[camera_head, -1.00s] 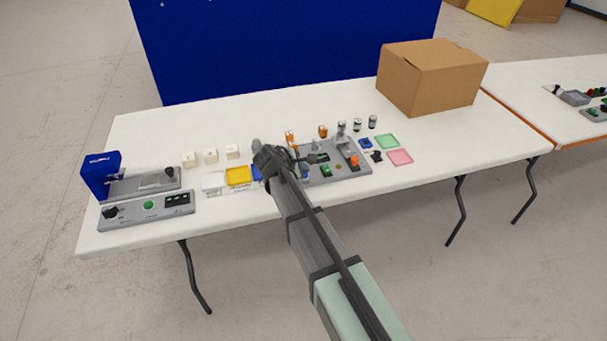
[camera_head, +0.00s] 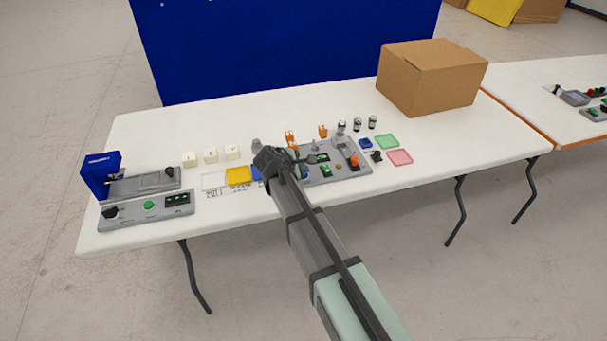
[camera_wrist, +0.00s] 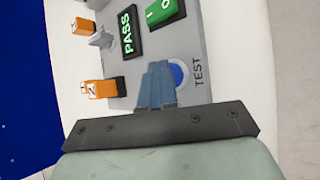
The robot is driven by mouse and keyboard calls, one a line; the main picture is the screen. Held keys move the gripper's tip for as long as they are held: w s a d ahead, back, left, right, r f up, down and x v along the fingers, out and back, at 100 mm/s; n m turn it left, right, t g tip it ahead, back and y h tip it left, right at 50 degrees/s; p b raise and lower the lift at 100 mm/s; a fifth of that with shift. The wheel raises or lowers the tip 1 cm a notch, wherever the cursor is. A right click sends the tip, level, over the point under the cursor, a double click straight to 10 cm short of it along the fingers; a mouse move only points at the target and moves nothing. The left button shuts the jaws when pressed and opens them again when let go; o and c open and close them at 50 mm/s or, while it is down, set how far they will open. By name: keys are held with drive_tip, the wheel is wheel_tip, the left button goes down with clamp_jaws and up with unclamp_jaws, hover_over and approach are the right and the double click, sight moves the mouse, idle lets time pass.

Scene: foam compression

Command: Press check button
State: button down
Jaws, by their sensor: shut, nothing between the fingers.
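In the wrist view, my gripper (camera_wrist: 158,82) is shut and empty. Its fingertips are over the left part of a round blue button (camera_wrist: 180,74) with a pale ring, marked TEST. I cannot tell whether they touch it. A black display (camera_wrist: 128,33) on the same grey panel (camera_wrist: 200,45) reads PASS in green. A green rocker switch (camera_wrist: 162,12) is beside the display. In the head view, my gripper reaches the left part of this panel (camera_head: 345,168), and my arm hides some of it. A separate grey control box (camera_head: 130,211) at the left has a green button (camera_head: 149,205).
Two orange parts (camera_wrist: 104,89) (camera_wrist: 85,26) are near the panel's left edge in the wrist view. A yellow tray (camera_head: 238,175), white blocks (camera_head: 211,156), green (camera_head: 387,140) and pink trays (camera_head: 400,157) and a cardboard box (camera_head: 430,80) are on the white table (camera_head: 470,145).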

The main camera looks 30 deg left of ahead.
drive_tip(key=shift+r, duration=0.75)
drive_tip(key=shift+r, duration=2.5)
